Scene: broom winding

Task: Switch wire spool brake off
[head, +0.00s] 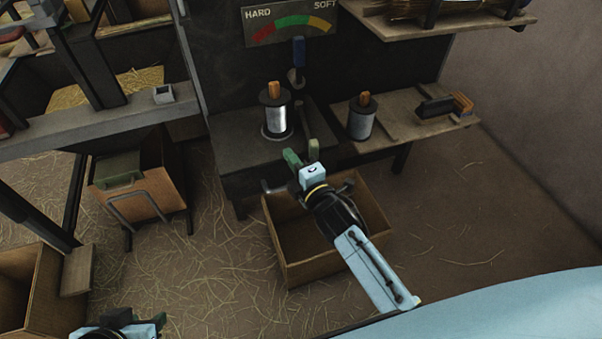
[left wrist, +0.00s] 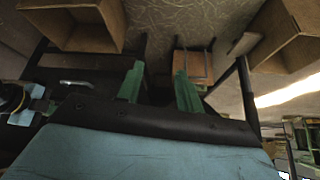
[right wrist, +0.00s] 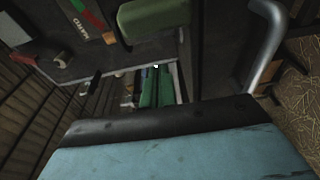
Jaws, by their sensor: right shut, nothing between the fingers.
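A wire spool (head: 276,120) with an orange peg stands upright on a dark bench (head: 230,135). A short lever with an olive handle (head: 313,149) stands just in front of it; I cannot tell whether it is the brake. My right gripper (head: 292,158) is shut and empty just left of this handle; contact is unclear. In the right wrist view its green fingers (right wrist: 156,90) are together, with an olive-green part (right wrist: 155,18) close by. My left gripper is at the bottom left edge; in the left wrist view its fingers (left wrist: 158,90) are apart and empty.
A second spool (head: 361,117) stands on a wooden shelf (head: 400,125). Straw floor is open at the right.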

